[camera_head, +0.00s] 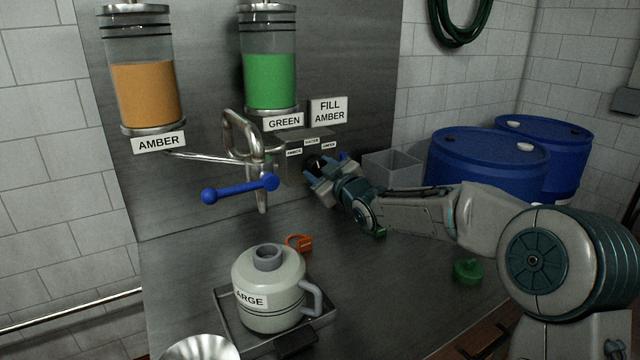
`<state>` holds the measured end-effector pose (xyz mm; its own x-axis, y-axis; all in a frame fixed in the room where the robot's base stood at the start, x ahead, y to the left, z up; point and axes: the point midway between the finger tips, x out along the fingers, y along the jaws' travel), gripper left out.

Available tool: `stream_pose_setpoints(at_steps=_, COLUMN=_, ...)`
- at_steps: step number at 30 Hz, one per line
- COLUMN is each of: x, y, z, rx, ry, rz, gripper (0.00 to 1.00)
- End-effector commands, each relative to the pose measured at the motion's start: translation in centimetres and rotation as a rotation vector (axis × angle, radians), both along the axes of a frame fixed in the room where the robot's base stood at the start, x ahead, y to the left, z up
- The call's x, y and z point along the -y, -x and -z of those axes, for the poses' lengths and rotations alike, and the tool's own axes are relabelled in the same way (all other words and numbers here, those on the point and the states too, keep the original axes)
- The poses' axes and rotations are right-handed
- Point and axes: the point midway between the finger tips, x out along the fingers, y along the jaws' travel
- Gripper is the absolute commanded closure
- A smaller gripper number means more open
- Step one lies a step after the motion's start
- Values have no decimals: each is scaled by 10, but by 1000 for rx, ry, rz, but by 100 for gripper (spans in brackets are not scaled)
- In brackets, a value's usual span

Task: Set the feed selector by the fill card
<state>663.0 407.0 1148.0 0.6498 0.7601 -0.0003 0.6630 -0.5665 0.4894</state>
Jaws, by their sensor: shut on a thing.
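The fill card (329,111) on the back panel reads "FILL AMBER". Below it is the feed selector (293,172), a grey box with small labels that seem to read AMBER on the left, WATER at top and GREEN on the right. My gripper (325,168) is at the front of the selector, shut on its dark knob (315,162). The fingers cover most of the knob, so I cannot tell which label it points to. The amber tank (146,94) hangs at left and the green tank (270,82) to its right.
A blue-handled lever (240,188) and bent pipe (243,135) stand left of my gripper. A pale jug (268,285) sits on a tray (228,310) below. An orange clip (299,242) and green cap (468,270) lie on the counter. Blue drums (487,160) stand at right.

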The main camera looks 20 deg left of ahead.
Motion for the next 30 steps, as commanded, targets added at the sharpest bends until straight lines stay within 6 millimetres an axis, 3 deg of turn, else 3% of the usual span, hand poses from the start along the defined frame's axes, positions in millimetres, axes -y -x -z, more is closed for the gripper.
stream_pose_setpoints(at_steps=1, x=-1, y=1, z=6, rx=37, ry=28, rz=-1, gripper=80)
stream_pose_setpoints(at_steps=15, x=0, y=0, z=2, rx=324, ry=275, rz=-1, gripper=80)
stream_pose_setpoints(at_steps=30, x=0, y=-1, z=-1, rx=443, ry=379, rz=0, gripper=80)
